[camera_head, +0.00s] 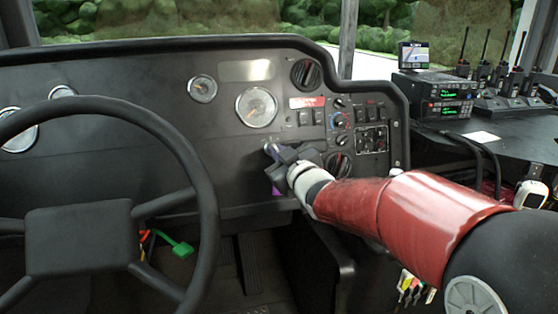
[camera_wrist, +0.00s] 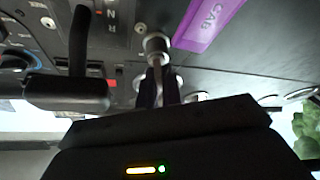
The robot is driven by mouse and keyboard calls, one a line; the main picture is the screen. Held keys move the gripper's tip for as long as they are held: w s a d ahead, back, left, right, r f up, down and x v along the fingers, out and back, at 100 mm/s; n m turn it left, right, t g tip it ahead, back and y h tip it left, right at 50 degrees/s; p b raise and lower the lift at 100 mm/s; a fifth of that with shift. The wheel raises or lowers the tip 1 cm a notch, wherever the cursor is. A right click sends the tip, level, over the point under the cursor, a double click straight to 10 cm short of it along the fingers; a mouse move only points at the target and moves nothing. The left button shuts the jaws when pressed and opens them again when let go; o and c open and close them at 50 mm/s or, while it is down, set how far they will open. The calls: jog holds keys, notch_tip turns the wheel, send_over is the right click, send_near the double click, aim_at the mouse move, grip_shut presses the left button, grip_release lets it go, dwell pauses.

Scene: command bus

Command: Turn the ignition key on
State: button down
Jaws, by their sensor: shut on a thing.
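The ignition key (camera_wrist: 156,47) sits in its round metal lock on the dark dashboard, in the upper middle of the wrist view. My gripper (camera_wrist: 159,88) is right at it, its two narrow fingers closed around the key's lower part. A purple tag marked CAB (camera_wrist: 206,20) hangs beside the key. In the head view my gripper (camera_head: 275,157) reaches the panel right of the steering wheel and covers most of the key. The purple tag (camera_head: 276,190) shows just below the gripper. The exact angle of the key is hard to tell.
The black steering wheel (camera_head: 205,200) stands left of my gripper. Switches and knobs (camera_head: 340,122) fill the panel just above and right of it. A black lever (camera_wrist: 80,50) is close to my gripper in the wrist view. Radios (camera_head: 440,100) stand on the right-hand desk.

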jog(key=m+b, duration=0.1)
jog(key=b, duration=0.1)
jog(key=f+m+h+b, duration=0.1)
jog(key=m+b, duration=0.1)
jog(key=shift+s+a+m+t, duration=0.1)
jog(key=shift+m+t, duration=0.2)
jog(key=shift+t, duration=0.1)
jog(key=m+h+b, duration=0.2)
jog(key=m+b, duration=0.1)
jog(key=shift+a+r+m+t, duration=0.1)
jog(key=shift+r+m+t, duration=0.05)
jog(key=shift+m+t, duration=0.2)
jog(key=shift+r+m+t+h, duration=0.25)
jog(key=shift+m+h, duration=0.35)
jog(key=shift+m, duration=0.55)
jog(key=m, duration=0.1)
jog(key=m+h+p, duration=0.1)
jog(key=m, duration=0.1)
jog(key=shift+a+r+h+p, duration=0.1)
jog(key=shift+r+h+p, duration=0.1)
jog(key=shift+h+p, duration=0.1)
jog(key=shift+f+m+h+p, duration=0.1)
jog(key=shift+m+h+p, duration=0.9)
jog(key=shift+m, duration=0.9)
jog(key=c, duration=1.6)
grip_release()
jog(key=shift+o, duration=0.2)
